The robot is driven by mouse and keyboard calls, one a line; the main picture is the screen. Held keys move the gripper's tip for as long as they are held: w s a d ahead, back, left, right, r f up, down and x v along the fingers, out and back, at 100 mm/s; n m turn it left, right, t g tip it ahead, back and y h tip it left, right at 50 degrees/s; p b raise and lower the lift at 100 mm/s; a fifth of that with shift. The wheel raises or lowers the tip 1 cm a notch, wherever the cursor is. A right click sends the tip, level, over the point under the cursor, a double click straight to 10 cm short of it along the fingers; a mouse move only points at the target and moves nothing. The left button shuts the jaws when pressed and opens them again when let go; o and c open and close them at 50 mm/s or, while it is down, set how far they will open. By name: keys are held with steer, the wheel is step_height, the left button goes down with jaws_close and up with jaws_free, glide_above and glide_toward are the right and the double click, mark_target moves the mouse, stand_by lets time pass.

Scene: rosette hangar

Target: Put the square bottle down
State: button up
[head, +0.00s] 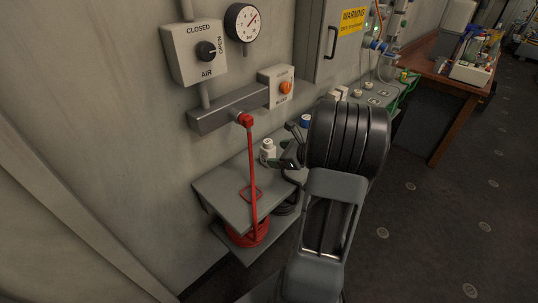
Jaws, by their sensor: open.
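A small white bottle with a pale cap (268,149) stands upright on the grey shelf (222,188) by the wall; it looks like the square bottle, though it is small in the picture. My gripper (287,147) is open, just to the right of the bottle. The fingers are apart and I see nothing held between them. Whether a finger touches the bottle I cannot tell. My arm hides part of the shelf to the right.
A red hose (252,190) hangs from a grey wall manifold down past the shelf, left of the bottle. A blue-capped item (305,121) stands behind my gripper. A wall cabinet (338,40) and a wooden table (452,76) lie beyond. Open floor (430,215) is at right.

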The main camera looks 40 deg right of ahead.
mark_target(271, 147)
steer(key=w+d+f+m, duration=0.1)
steer(key=w, duration=0.1)
steer(key=w+d+f+m+t+h, duration=0.1)
steer(key=d+f, duration=0.1)
steer(key=w+d+f+m+h, duration=0.1)
steer(key=w+m, duration=0.1)
steer(key=shift+w+d+f+t+p, duration=0.15)
steer(key=shift+w+d+t+p, duration=0.15)
steer(key=shift+p, duration=0.1)
steer(key=shift+p+x, duration=0.85)
steer(key=shift+x, duration=2.5)
steer(key=shift+a, duration=0.1)
steer(key=c, duration=1.1)
steer(key=shift+c, duration=0.4)
steer(key=shift+r, duration=0.2)
